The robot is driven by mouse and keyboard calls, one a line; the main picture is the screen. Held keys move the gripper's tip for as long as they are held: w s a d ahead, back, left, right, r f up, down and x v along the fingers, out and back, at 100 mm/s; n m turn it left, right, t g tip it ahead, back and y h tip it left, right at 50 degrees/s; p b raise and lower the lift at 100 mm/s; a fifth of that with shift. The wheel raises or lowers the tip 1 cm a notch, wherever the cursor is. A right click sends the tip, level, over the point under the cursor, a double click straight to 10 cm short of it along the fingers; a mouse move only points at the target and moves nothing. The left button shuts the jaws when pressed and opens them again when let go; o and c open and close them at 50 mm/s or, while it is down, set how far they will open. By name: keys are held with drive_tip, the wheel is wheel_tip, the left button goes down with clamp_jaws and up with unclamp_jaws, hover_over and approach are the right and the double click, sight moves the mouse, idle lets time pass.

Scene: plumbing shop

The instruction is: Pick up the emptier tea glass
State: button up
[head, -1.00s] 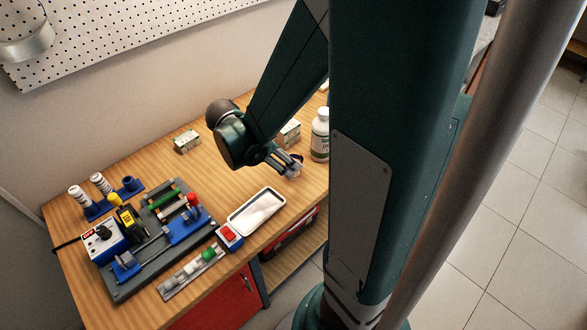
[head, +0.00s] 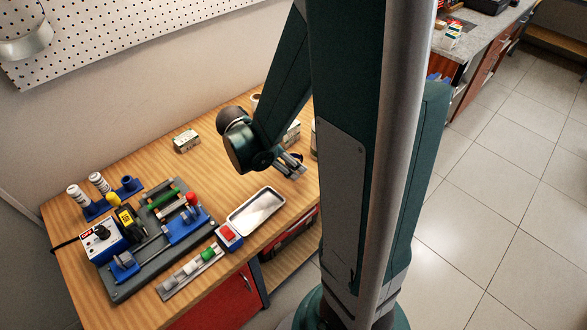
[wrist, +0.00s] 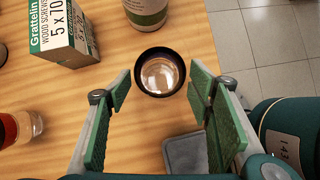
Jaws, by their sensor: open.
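My gripper (wrist: 161,115) is open and empty, pointing down over the wooden bench. Just ahead of its fingertips, between them, is a round, dark-rimmed, see-through thing (wrist: 160,75). It is seen from above and may be a glass; I cannot tell if it holds liquid. At the left edge of the wrist view is a clear glass thing with red-brown contents (wrist: 32,124), partly cut off; it may be a tea glass. In the head view, my gripper (head: 294,168) is near the bench's right part; no glass can be made out clearly there.
A screw box (wrist: 62,33) and a white, green-labelled bottle (wrist: 147,12) stand beyond the round thing. A grey square-cornered thing (wrist: 184,155) lies below my gripper.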

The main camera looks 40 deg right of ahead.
drive_tip(key=shift+x, duration=1.6)
drive_tip(key=shift+c, duration=0.5)
drive_tip(key=c, duration=0.8)
drive_tip(key=shift+r, duration=0.35)
drive_tip(key=shift+c, duration=0.2)
wheel_tip(320, 180, up, 9)
drive_tip(key=p, duration=0.1)
drive_tip(key=shift+r, duration=0.15)
idle(0.5)
